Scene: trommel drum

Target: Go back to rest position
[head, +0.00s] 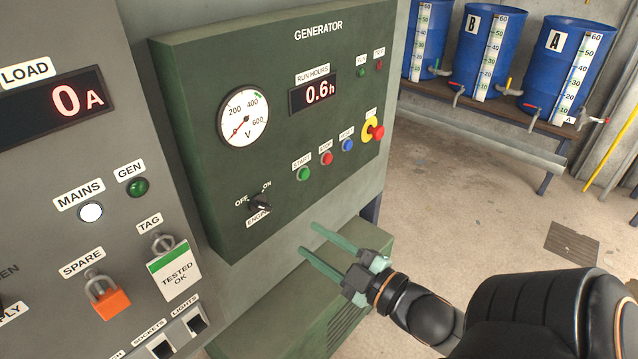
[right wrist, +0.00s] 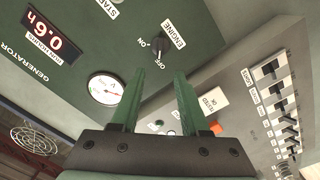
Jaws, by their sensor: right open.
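My right gripper (head: 318,245) is open and empty in the head view, in front of the lower edge of the green generator panel (head: 210,120). Its two green fingers point left toward the panel and are apart from each other. They also show in the right wrist view (right wrist: 158,100), with nothing between them. The black engine switch (head: 259,204) is up and left of the fingertips, and shows in the right wrist view (right wrist: 162,46) beyond the fingers. I cannot tell the exact gap between the fingertips and the panel. My left gripper is not in view.
A grey panel (head: 120,130) with an orange padlock (head: 111,303) and a "TESTED OK" tag (head: 174,270) stands at left. A green casing (head: 310,320) lies below my gripper. Blue barrels (head: 487,50) stand on a bench (head: 500,125) at the back right. Open floor (head: 450,200) lies between.

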